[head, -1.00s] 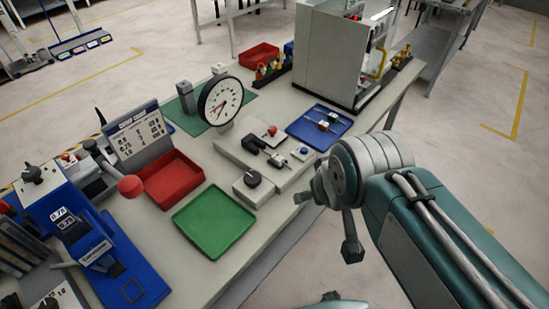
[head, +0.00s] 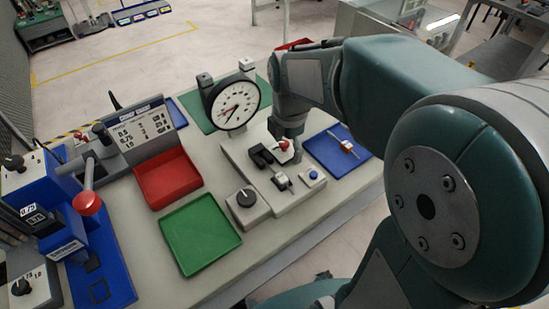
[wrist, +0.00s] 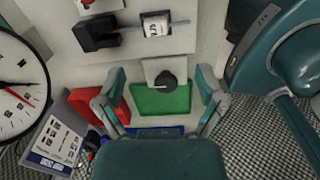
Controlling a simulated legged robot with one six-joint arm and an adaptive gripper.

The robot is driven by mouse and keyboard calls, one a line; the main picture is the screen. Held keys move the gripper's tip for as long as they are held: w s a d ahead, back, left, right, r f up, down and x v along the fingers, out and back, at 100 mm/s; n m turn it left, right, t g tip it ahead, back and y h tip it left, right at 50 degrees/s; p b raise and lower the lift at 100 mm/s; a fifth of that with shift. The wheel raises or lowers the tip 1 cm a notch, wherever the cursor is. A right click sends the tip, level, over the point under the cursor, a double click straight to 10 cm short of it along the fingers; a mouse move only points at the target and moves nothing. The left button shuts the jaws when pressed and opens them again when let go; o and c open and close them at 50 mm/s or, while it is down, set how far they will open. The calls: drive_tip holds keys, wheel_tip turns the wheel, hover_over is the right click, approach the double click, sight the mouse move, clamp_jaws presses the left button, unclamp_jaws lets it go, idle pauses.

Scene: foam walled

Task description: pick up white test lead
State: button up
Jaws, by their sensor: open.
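A thin rod with a white, black-lettered tag (wrist: 157,27), which looks like the white test lead, lies at the black clamp (wrist: 97,33) of the grey fixture, in the upper part of the wrist view. In the head view this tag (head: 282,182) is small, and its lettering cannot be read. My gripper (wrist: 160,92) is open and empty in the wrist view, its two fingers apart, with the tag beyond them in the picture. In the head view my arm hangs over the back of the fixture, and the fingertips cannot be made out.
A red-and-white tagged lead (head: 347,146) lies in the blue tray (head: 325,157) beside my arm. The dial gauge (head: 236,103) stands tall close by. The red tray (head: 168,180), green tray (head: 200,230) and knob box (head: 246,200) lie in front. A blue press stands left.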

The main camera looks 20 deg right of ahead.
drive_tip(key=n, duration=0.1)
hover_over(283, 175)
drive_tip(key=f, duration=0.5)
drive_tip(key=shift+s+a+f, duration=0.25)
drive_tip(key=shift+f, duration=0.1)
drive_tip(key=f, duration=0.1)
drive_tip(key=d+f, duration=0.1)
drive_tip(key=f, duration=0.3)
drive_tip(key=shift+w+d, duration=0.25)
drive_tip(key=shift+d, duration=0.05)
drive_tip(key=shift+a+f, duration=0.1)
drive_tip(key=shift+f, duration=0.15)
drive_tip(key=shift+a, duration=0.4)
drive_tip(key=c, duration=0.8)
drive_tip(key=shift+s+d, duration=0.1)
drive_tip(key=shift+d, duration=0.15)
drive_tip(key=c, duration=0.4)
